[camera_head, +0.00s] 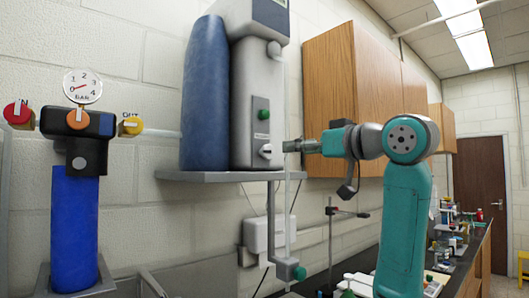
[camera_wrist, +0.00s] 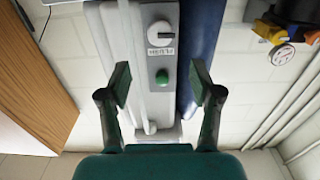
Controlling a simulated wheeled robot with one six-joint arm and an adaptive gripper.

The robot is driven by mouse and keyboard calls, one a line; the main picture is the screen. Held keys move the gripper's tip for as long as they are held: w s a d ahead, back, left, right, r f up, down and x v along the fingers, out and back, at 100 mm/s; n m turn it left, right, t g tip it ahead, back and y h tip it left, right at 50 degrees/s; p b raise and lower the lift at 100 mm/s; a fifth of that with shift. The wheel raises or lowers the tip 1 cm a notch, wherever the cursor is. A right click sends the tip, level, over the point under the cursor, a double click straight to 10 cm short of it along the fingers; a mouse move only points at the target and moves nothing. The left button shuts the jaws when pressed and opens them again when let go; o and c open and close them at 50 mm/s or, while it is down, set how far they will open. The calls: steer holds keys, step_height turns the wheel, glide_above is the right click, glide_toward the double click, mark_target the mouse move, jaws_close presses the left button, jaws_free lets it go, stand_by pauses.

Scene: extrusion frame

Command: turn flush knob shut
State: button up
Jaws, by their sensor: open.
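The flush knob (camera_head: 265,151) is a round pale knob low on the front of a grey wall-mounted unit (camera_head: 245,95). A green button (camera_wrist: 162,76) sits between my fingers in that view and above the knob in the head view (camera_head: 262,114). My gripper (camera_wrist: 160,84) is open and empty, facing the unit. In the head view my gripper (camera_head: 287,146) is just right of the knob, with a small gap apparent.
A blue tank (camera_head: 205,95) adjoins the unit, and a grey shelf (camera_head: 215,176) is beneath. Wooden cabinets (camera_head: 340,95) hang close behind my arm. A gauge (camera_head: 82,87) with a blue filter (camera_head: 74,225) is at far left. A pipe with a green valve (camera_head: 290,269) hangs below.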

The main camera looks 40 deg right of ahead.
mark_target(270, 150)
steer(key=w, duration=1)
steer(key=shift+a, duration=0.15)
steer(key=c, duration=1.1)
